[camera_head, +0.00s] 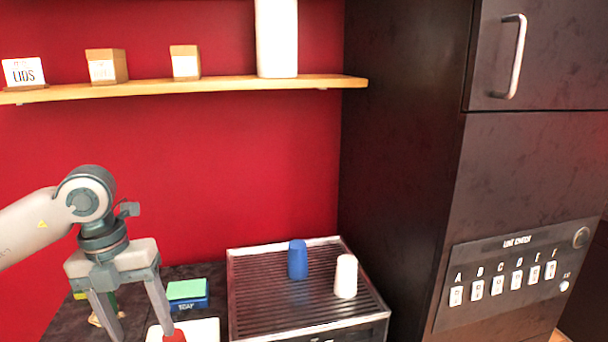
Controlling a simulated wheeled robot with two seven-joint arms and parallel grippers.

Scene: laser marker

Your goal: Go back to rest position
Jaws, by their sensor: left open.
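My left gripper (143,330) comes in from the left and points down over the dark counter. Its two fingers are spread apart with nothing seen between them. The right fingertip is by a small red object (174,336) at the bottom edge; I cannot tell whether they touch. A white tray or board (205,331) lies beside it, cut off by the frame. My right gripper is not in view.
A ribbed metal tray (262,308) holds a blue cup (298,260) and a white cup (346,276). A blue box with a green top (188,293) is beside the gripper. A wooden shelf (220,86) hangs above. A dark cabinet (410,150) stands right.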

